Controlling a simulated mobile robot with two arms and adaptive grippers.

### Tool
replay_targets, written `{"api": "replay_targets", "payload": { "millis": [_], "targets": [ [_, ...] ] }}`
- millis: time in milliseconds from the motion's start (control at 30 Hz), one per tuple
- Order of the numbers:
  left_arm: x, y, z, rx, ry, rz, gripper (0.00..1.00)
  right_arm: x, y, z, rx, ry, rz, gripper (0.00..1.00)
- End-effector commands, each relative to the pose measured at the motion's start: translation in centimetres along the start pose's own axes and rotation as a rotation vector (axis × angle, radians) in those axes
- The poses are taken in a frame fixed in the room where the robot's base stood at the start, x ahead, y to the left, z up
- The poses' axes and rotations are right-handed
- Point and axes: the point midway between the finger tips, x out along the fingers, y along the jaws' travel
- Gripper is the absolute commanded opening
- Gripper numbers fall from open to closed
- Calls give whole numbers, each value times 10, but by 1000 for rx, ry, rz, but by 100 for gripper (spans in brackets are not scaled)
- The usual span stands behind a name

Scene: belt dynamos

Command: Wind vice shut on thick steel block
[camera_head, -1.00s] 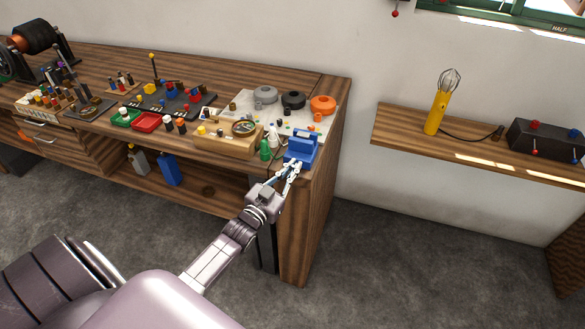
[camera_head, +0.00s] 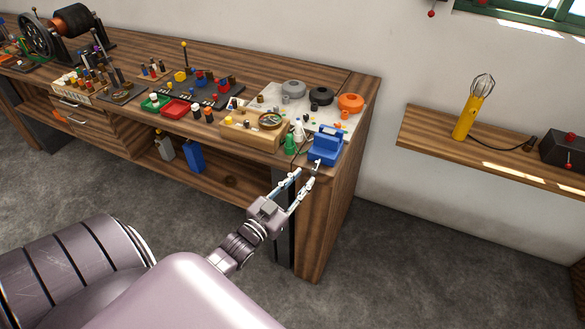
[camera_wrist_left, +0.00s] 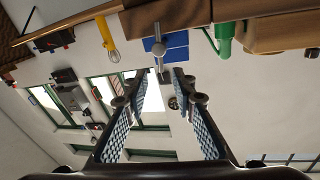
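The blue vice (camera_head: 325,150) sits at the right front corner of the wooden workbench. Its small grey screw end and handle (camera_head: 317,166) face the front edge. In the left wrist view the blue vice (camera_wrist_left: 179,42) shows with its grey handle (camera_wrist_left: 158,48) ahead of the fingers. My left gripper (camera_head: 304,177) is open and empty, in front of and slightly below the vice, apart from the handle. Its two fingers stand apart on either side of the handle in the left wrist view (camera_wrist_left: 159,78). I cannot make out the steel block or the jaw gap. My right gripper is not in view.
A green bottle-like item (camera_head: 290,144) stands close left of the vice. A wall shelf (camera_head: 430,135) with a yellow lamp (camera_head: 470,112) is at right. The floor before the bench is clear.

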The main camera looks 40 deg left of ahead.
Motion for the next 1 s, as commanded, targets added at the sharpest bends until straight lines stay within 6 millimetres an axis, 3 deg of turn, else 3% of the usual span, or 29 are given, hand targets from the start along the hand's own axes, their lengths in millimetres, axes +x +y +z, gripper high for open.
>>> {"api": "replay_targets", "payload": {
  "millis": [100, 300, 1000],
  "targets": [
    [-20, 0, 0, 0, -1, 0, 24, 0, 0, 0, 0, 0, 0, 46],
    [-38, 0, 0, 0, 0, 0, 24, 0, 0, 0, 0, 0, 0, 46],
    [-42, 1, 5, -2, -10, 0, 24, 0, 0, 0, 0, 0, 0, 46]
  ]
}}
